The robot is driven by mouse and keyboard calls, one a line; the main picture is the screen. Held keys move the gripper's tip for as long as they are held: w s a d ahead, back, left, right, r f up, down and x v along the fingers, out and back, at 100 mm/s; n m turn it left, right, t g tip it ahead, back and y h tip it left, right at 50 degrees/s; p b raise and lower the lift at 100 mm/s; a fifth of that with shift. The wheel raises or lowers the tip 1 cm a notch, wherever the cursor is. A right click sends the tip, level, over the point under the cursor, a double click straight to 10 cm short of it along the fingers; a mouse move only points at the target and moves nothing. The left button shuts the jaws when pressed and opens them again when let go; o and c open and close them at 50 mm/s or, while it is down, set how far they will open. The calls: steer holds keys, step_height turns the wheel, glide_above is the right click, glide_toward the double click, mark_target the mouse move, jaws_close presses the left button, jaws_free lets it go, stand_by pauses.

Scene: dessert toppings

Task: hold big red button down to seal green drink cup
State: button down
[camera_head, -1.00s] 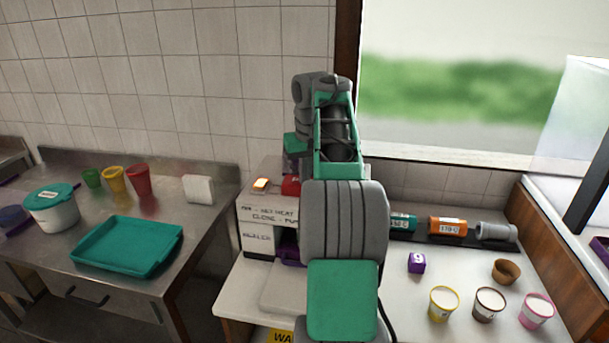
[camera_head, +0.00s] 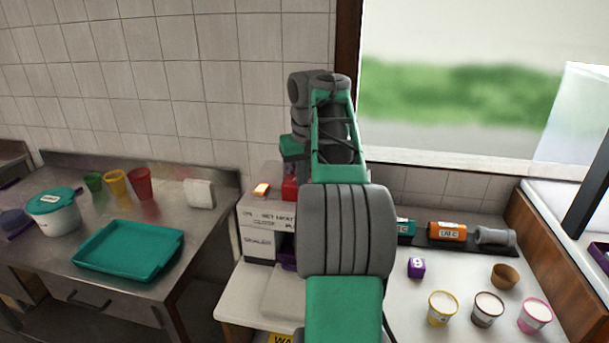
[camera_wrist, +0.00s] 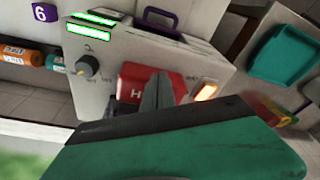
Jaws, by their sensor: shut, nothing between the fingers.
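The big red button (camera_head: 289,188) sits on top of the white sealer (camera_head: 258,246), partly hidden by my arm in the head view. In the wrist view the red button (camera_wrist: 133,80) shows a white letter, and my gripper (camera_wrist: 160,77) is in front of it with its dark fingers shut and empty. The fingertips overlap the button, but I cannot tell whether they touch or press it. A small green cup (camera_head: 93,182) stands on the left metal counter. The inside of the sealer is mostly hidden, so I cannot see whether a cup is in it.
An orange lit switch (camera_wrist: 206,91) is beside the button, and a knob (camera_wrist: 88,66) is on its other side. A teal tray (camera_head: 128,250) lies on the left counter. Several tubs and a purple cube (camera_head: 416,267) stand on the right worktop. The wall is close behind the sealer.

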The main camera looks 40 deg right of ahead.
step_height(320, 180, up, 6)
steer(key=p, duration=0.5)
steer(key=shift+s+a, duration=0.2)
steer(key=shift+a, duration=0.05)
steer(key=s+a+f+n+t, duration=0.1)
steer(key=s+a+f, duration=0.1)
steer(key=a, duration=0.9)
steer(key=s+a+f+n+t, duration=0.1)
steer(key=a, duration=1.1)
steer(key=s+a+f+n+b, duration=0.1)
steer(key=s+a+f+n, duration=0.1)
steer(key=s+a+f, duration=0.7)
steer(key=shift+s+f+t+y, duration=0.35)
steer(key=shift+s+f, duration=0.25)
steer(key=shift+s, duration=0.2)
